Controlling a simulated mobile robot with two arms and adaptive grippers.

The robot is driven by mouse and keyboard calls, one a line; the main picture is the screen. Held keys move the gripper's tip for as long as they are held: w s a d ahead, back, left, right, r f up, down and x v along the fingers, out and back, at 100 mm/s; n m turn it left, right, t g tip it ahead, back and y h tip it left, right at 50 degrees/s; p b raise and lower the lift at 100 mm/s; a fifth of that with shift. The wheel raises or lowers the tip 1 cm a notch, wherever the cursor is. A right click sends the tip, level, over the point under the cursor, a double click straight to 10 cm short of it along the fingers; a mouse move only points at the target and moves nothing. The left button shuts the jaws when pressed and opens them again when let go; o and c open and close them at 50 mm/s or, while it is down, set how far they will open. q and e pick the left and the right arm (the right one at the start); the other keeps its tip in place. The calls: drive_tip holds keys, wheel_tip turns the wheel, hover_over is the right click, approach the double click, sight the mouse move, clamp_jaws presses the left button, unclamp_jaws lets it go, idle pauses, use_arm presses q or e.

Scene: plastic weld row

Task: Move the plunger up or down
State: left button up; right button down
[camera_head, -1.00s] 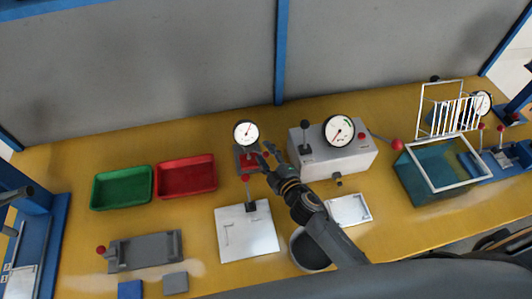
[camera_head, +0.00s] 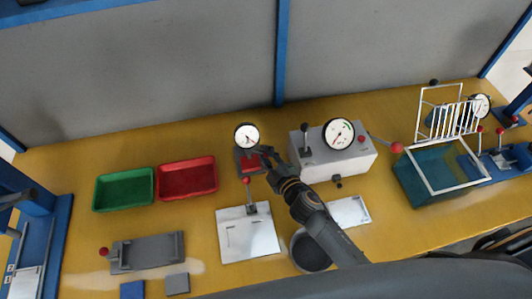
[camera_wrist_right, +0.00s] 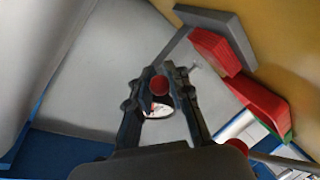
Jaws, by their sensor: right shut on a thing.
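The dial gauge stand (camera_head: 247,136) has a white round dial on a post over a small grey base at the back middle of the bench. A red ball knob (camera_wrist_right: 158,85), seen in the right wrist view, sits between the fingertips of my right gripper (camera_wrist_right: 160,78). The gauge dial (camera_wrist_right: 157,109) shows partly behind the fingers there. In the head view my right gripper (camera_head: 266,153) is at the right side of the stand, shut on the knob and covering it. My left gripper is not in view.
A red tray (camera_head: 187,187) and a green tray (camera_head: 123,203) lie to the left. A white plate with a red-knobbed lever (camera_head: 248,243) stands in front. A grey box with a gauge (camera_head: 338,165) is close on the right. A dark round bin (camera_head: 310,265) lies below my arm.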

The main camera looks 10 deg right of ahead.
drive_tip(key=shift+r, duration=0.1)
drive_tip(key=c, duration=1.3)
unclamp_jaws()
drive_tip(key=shift+r, duration=0.15)
drive_tip(key=shift+c, duration=0.2)
drive_tip(key=shift+o, duration=0.6)
drive_tip(key=shift+s+d, duration=0.1)
drive_tip(key=shift+s, duration=0.1)
drive_tip(key=v, duration=1.2)
